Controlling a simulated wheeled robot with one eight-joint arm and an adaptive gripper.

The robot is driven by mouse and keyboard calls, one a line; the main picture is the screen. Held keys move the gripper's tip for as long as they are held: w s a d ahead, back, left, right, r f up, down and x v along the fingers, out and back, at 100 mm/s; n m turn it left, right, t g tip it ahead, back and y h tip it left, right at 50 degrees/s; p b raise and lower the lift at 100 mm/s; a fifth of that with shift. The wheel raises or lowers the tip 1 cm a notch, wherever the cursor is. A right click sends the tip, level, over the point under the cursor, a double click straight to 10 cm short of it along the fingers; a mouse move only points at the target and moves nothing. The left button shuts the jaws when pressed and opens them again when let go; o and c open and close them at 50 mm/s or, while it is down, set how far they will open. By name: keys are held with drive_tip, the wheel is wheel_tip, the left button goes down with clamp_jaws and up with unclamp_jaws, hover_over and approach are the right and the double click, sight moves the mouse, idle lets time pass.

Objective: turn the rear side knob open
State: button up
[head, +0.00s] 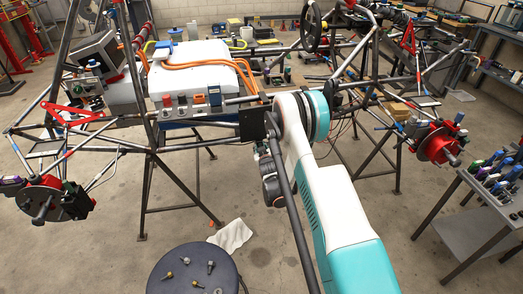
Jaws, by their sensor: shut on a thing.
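My white and teal arm reaches up from the bottom right to the chassis side tube. My dark gripper (268,150) is at the middle of the head view, beside a black square plate (252,124) at the tube. The gripper is shut; its fingertips and what they hold are largely hidden by my wrist, so I cannot make out the rear side knob or its turn. The tube chassis (190,149) stands on trestle legs. A white box (190,75) on it carries a row of small knobs and connectors (199,103) on its front, left of my gripper and apart from it.
A round dark stool (193,279) with several bolts stands at the bottom. A white cloth (231,236) lies on the floor. A grey cart (456,221) with bottles and tools is at the right. Red wheel hubs (437,143) stick out at both sides. Orange cables (207,64) cross the box.

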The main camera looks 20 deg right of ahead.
drive_tip(key=o, duration=1.1)
drive_tip(key=shift+c, duration=0.2)
wheel_tip(320, 180, up, 10)
idle(0.3)
